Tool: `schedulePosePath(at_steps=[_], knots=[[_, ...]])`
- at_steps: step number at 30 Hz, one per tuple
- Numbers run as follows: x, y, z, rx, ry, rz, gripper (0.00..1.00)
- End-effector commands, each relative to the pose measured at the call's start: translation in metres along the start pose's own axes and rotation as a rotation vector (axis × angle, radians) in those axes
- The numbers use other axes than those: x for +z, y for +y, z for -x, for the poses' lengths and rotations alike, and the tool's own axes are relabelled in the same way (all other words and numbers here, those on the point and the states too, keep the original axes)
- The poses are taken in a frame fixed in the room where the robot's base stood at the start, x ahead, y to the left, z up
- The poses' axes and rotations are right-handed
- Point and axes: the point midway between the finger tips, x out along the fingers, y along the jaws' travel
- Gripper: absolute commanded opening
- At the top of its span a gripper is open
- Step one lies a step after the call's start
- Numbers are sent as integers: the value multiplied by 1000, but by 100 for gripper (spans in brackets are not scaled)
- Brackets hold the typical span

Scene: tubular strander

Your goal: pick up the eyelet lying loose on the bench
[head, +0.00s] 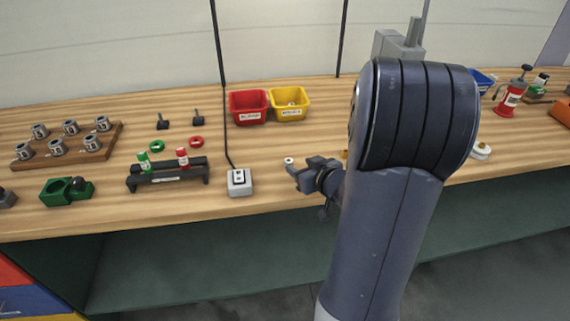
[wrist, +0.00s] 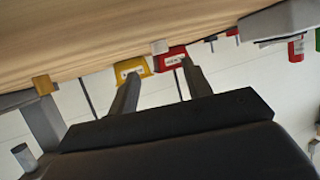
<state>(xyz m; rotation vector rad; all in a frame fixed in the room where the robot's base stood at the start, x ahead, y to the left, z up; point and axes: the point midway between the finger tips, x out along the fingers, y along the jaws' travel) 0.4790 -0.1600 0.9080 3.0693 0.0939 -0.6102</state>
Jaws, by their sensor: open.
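The eyelet (head: 289,160) is a small white ring with a dark centre, lying on the bench (head: 270,140) in the head view. In the wrist view a small pale piece that looks like the eyelet (wrist: 160,46) shows at the bench surface, ahead of and between my fingers. My gripper (head: 300,173) is just to the right of and nearer than the eyelet in the head view, low over the bench. Its two fingers (wrist: 160,70) stand apart in the wrist view, with nothing between them. The exact gap to the eyelet cannot be told.
A white box with a cable (head: 239,183) stands left of my gripper. Red (head: 248,107) and yellow (head: 289,104) bins are behind. A black rack (head: 167,178) with bottles stands farther left. A small orange block (wrist: 42,85) shows in the wrist view. My arm hides the bench's right-middle.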

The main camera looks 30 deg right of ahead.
Motion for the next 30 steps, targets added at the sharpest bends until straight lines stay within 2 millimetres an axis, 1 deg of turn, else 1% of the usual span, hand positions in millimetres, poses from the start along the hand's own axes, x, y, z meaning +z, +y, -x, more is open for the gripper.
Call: schedulePosePath(at_steps=[1, 5, 8, 12, 15, 18, 24, 30], knots=[[1, 0, -6, -2, -1, 0, 47], [1, -1, -14, -1, -1, 0, 47], [2, -2, -26, -1, -2, 1, 47], [2, -3, -48, -2, -2, 1, 47], [2, -2, -59, 0, -2, 1, 47], [1, -2, -63, 0, -1, 1, 47], [1, -2, -63, 1, -1, 1, 47], [1, -2, -63, 2, -1, 1, 31]])
